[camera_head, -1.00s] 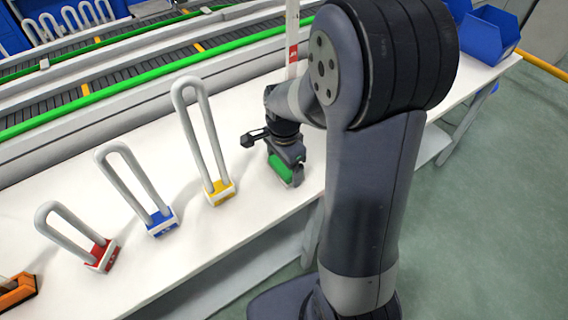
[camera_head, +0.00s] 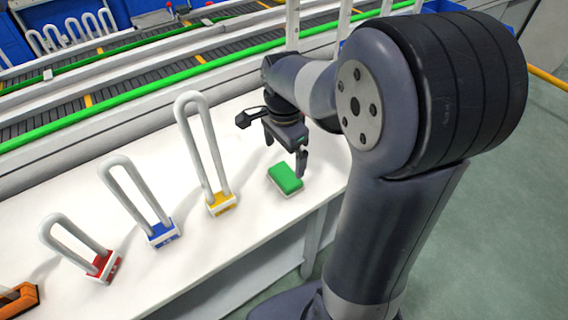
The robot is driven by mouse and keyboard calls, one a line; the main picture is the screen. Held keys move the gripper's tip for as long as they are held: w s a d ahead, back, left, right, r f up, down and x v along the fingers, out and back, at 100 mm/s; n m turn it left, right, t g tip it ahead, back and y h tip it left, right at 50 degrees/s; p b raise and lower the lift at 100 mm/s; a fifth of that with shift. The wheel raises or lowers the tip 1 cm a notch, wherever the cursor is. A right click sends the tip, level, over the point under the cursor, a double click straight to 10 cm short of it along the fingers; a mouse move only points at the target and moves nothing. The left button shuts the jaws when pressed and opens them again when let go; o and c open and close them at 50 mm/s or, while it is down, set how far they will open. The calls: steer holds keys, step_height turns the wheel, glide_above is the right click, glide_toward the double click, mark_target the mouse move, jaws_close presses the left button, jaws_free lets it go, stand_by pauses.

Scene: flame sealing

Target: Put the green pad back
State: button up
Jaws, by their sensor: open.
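The green pad (camera_head: 286,177) lies on the white table, to the right of the yellow-based loop stand. It has a bright green top and a paler lower edge. My gripper (camera_head: 284,161) is open and empty, pointing down just above and behind the pad. Its two fingers are apart, one toward the left and one toward the right, and the pad shows in full below them.
U-shaped white tubes stand in yellow (camera_head: 222,204), blue (camera_head: 163,235) and red (camera_head: 104,266) bases in a row to the left. An orange block (camera_head: 18,300) is at the far left. A conveyor with a green rail (camera_head: 130,95) runs behind the table (camera_head: 225,255).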

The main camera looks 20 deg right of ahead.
mark_target(284, 175)
step_height(284, 175, up, 3)
steer(key=shift+f, duration=0.1)
stand_by(0.3)
step_height(284, 175, down, 12)
steer(key=shift+b, duration=0.65)
steer(key=shift+r, duration=1.55)
